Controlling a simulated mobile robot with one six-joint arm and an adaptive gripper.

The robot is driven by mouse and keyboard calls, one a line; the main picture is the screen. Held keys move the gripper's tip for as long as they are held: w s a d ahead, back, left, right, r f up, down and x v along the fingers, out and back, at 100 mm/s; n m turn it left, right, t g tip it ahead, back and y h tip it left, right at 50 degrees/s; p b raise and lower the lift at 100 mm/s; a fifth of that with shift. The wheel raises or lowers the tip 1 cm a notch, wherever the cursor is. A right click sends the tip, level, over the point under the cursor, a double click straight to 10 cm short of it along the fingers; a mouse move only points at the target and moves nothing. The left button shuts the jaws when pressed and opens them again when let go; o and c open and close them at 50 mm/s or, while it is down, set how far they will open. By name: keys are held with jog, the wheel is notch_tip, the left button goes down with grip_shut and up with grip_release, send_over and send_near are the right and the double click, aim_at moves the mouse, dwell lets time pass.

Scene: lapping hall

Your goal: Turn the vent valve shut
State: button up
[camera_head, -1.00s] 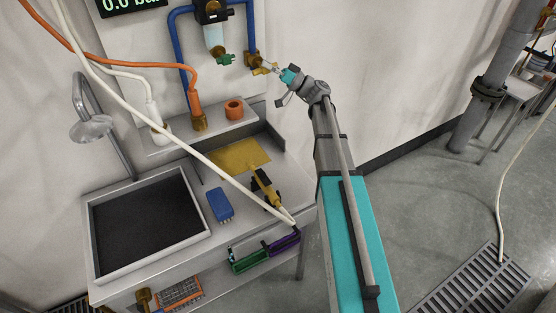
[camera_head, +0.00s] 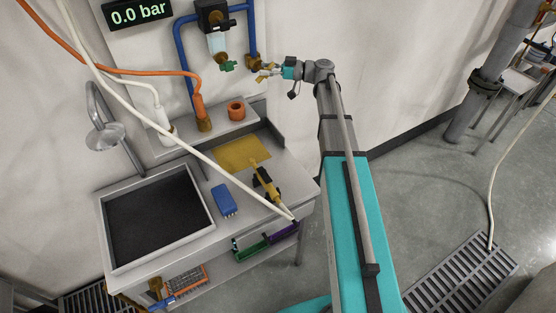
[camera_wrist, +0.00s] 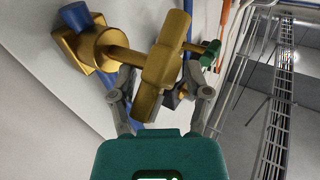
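The vent valve, taken here as the brass valve (camera_head: 256,64) at the lower end of the right blue pipe, has a brass bar handle. In the wrist view its body (camera_wrist: 92,48) is at upper left and the handle (camera_wrist: 161,75) stands out towards me. My gripper (camera_head: 273,71) is at the handle. In the wrist view my gripper (camera_wrist: 160,88) has its fingers apart, one on each side of the handle bar. Small gaps seem to remain, though contact is unclear. The bar runs lengthwise between the fingers, slightly tilted.
A green knob (camera_head: 228,66) under the filter is close by on the left; it also shows in the wrist view (camera_wrist: 210,53). A display (camera_head: 137,11) reads 0.0 bar. Hoses cross above the sink bench (camera_head: 215,175). The floor at right is mostly clear.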

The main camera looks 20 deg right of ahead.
jog(key=shift+r, duration=0.15)
jog(key=v, duration=1.4)
jog(key=s+a+f+m+g+h+b, duration=0.1)
jog(key=s+a+f+m+g+h, duration=0.1)
jog(key=s+a+f+m+h, duration=0.25)
jog(key=s+a+f+m+g+h, duration=0.1)
jog(key=s+a+f, duration=0.2)
jog(key=a+f, duration=0.35)
jog(key=s+a+f+m+g+h+b, duration=0.1)
jog(key=s+a+f+m+h, duration=0.3)
jog(key=s+f+h, duration=0.5)
jog(key=shift+s+a+f+m+g, duration=0.25)
jog(key=shift+s+m+g, duration=0.55)
jog(key=shift+s+m, duration=0.55)
jog(key=shift+s, duration=0.2)
jog(key=shift+s, duration=0.1)
jog(key=shift+s+d+f+m+h, duration=0.15)
jog(key=shift+s+m+h, duration=0.1)
jog(key=shift+s+h, duration=0.3)
jog(key=shift+s+d+r+m+h, duration=0.1)
jog(key=shift+s+m+h, duration=0.1)
jog(key=shift+s+h, duration=0.25)
jog(key=shift+s+d+f+m+h, duration=0.15)
jog(key=shift+s+m+h, duration=0.1)
jog(key=shift+s+h, duration=0.3)
